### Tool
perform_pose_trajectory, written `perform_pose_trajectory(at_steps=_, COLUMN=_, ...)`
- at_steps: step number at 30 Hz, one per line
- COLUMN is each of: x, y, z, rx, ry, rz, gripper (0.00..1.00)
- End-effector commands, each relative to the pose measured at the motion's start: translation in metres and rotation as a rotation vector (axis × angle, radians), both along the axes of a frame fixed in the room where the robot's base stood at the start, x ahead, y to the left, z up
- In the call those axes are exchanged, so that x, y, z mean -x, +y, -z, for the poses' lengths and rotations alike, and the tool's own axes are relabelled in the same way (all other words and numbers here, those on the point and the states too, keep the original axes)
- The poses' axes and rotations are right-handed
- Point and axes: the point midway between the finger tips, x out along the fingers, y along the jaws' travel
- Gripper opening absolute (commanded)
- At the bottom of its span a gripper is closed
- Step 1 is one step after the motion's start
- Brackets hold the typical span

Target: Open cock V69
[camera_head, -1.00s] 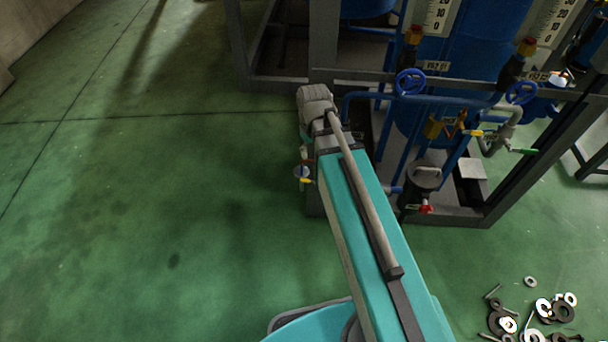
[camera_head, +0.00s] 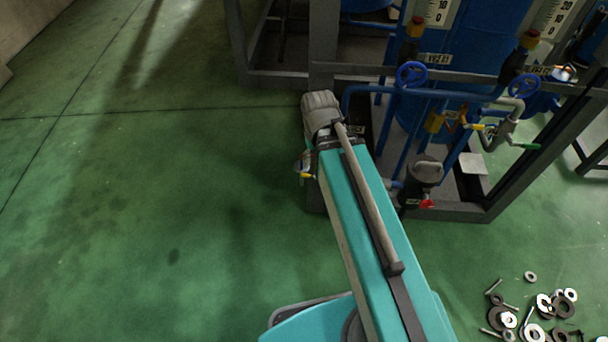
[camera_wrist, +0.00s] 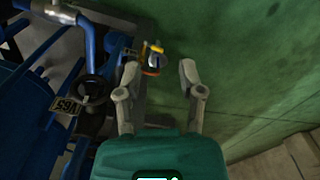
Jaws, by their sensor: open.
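A small cock with a yellow handle (camera_wrist: 152,47) and an orange-brown ring shows in the wrist view, just beyond the space between my fingertips. My gripper (camera_wrist: 158,72) is open and empty, one finger on each side of that space. No contact with the cock shows. In the head view a small yellow-handled cock (camera_head: 305,174) shows just left of my arm, beside the rig; my arm hides my gripper there. A tilted label (camera_wrist: 66,106) lies left of the gripper, next to a dark round handwheel (camera_wrist: 95,90); its last digit is unclear. I cannot tell which valve it names.
A blue piped rig in a dark frame (camera_head: 470,213) stands right of my arm, with blue handwheels (camera_head: 411,75) and a red-handled valve (camera_head: 427,203). Loose washers and pins (camera_head: 535,310) lie on the floor at lower right. Green floor (camera_head: 130,220) on the left is clear.

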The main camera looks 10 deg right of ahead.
Motion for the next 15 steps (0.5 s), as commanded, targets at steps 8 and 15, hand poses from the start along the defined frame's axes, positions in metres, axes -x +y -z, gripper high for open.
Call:
perform_pose_trajectory(at_steps=8, x=-0.026, y=0.001, z=0.021, rx=0.002, ry=-0.008, rz=-0.151, gripper=0.50)
perform_pose_trajectory(at_steps=15, x=-0.060, y=0.003, z=0.048, rx=0.008, ry=-0.019, rz=-0.369, gripper=0.50)
